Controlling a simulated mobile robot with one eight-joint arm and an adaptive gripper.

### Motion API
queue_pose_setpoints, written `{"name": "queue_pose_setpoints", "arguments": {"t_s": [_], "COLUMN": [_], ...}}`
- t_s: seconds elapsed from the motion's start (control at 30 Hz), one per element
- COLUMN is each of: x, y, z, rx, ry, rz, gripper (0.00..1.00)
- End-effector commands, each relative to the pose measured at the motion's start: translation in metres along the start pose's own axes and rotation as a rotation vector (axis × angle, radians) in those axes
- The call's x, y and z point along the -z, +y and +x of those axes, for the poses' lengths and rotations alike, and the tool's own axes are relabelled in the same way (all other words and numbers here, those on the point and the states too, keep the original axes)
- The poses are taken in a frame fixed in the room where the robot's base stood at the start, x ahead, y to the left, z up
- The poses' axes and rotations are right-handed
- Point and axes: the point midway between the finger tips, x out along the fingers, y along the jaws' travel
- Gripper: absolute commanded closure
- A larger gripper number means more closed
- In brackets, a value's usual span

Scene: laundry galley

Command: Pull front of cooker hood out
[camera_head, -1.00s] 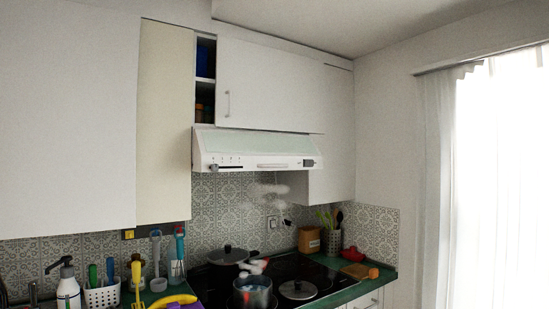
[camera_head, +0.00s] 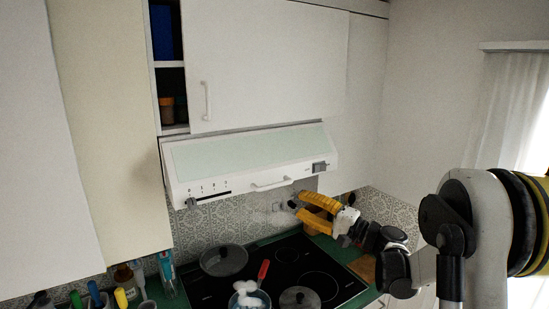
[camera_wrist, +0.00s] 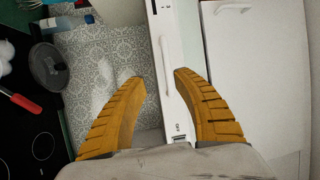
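The cooker hood (camera_head: 250,160) is white with a pale green glass panel and a front strip with controls. It hangs under the wall cabinet. A white bar handle (camera_head: 271,183) sits on its front; it also shows in the wrist view (camera_wrist: 165,50). My gripper (camera_head: 298,204) has yellow fingers and is open and empty. It is below and right of the handle, apart from it. In the wrist view my gripper (camera_wrist: 160,75) spreads its fingers on either side of the hood's front edge, with the handle ahead of the fingertips.
The black hob (camera_head: 290,262) below holds a lidded pan (camera_head: 223,260), a pot (camera_head: 250,297) with a red-handled utensil, and a lid (camera_head: 300,298). A wall cabinet door (camera_head: 265,65) with a handle is above the hood. A curtain (camera_head: 510,120) hangs at the right.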

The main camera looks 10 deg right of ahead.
Motion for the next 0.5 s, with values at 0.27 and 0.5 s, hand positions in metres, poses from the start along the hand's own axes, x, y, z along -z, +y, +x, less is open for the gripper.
{"name": "queue_pose_setpoints", "arguments": {"t_s": [0.27,0.5], "x": [0.01,0.011], "y": [-0.008,-0.01], "z": [0.018,0.067], "rx": [0.043,0.041], "ry": [0.008,0.008], "rz": [0.013,0.013], "gripper": [0.64,0.64]}}
